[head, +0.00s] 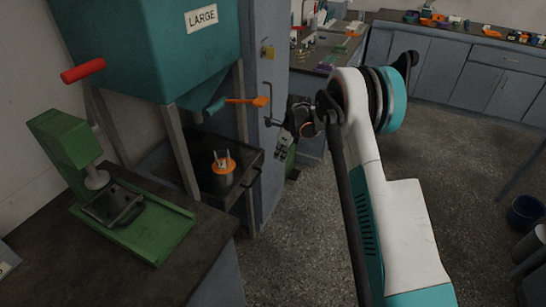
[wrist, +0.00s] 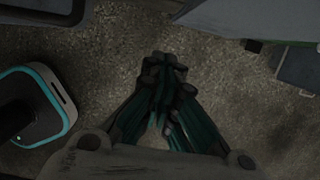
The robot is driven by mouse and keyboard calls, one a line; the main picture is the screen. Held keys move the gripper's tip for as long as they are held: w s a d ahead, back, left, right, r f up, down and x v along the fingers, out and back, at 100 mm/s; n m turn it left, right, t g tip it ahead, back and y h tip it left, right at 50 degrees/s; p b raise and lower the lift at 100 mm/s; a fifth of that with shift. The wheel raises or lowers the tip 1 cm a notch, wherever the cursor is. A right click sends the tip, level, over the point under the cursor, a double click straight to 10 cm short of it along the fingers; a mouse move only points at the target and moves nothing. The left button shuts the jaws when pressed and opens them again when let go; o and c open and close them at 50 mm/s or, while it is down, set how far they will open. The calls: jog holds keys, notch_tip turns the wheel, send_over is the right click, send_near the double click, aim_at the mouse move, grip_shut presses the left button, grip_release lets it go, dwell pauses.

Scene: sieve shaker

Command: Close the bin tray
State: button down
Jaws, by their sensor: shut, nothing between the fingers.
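The bin tray (head: 240,190) is a dark, shallow drawer below the teal hopper (head: 160,45) labelled "LARGE". It sticks out past the hopper's front posts, with a handle on its front. An orange and grey cylindrical thing (head: 222,171) with upright prongs stands in it. My gripper (head: 281,150) is to the right of the tray's front in the head view, apart from it and beside the blue-grey column. In the wrist view my gripper (wrist: 164,64) is shut and empty, with floor behind it. The tray cannot be made out surely in the wrist view.
A green press (head: 120,200) with a red handle stands on the dark bench at left. A cluttered counter (head: 325,55) lies behind. Floor (head: 290,235) in front of the tray is clear.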

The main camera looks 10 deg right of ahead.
jog(key=p+v, duration=0.3)
jog(key=v, duration=0.5)
jog(key=s+d+f+t+y, duration=0.1)
jog(key=s+f+t+y, duration=0.35)
jog(key=s, duration=0.35)
jog(key=w+a+f+b, duration=0.6)
jog(key=a, duration=0.2)
jog(key=shift+w+a+g, duration=0.25)
jog(key=shift+w+g, duration=0.05)
jog(key=shift+g, duration=0.15)
jog(key=shift+f+y, duration=0.15)
jog(key=shift+y, duration=0.1)
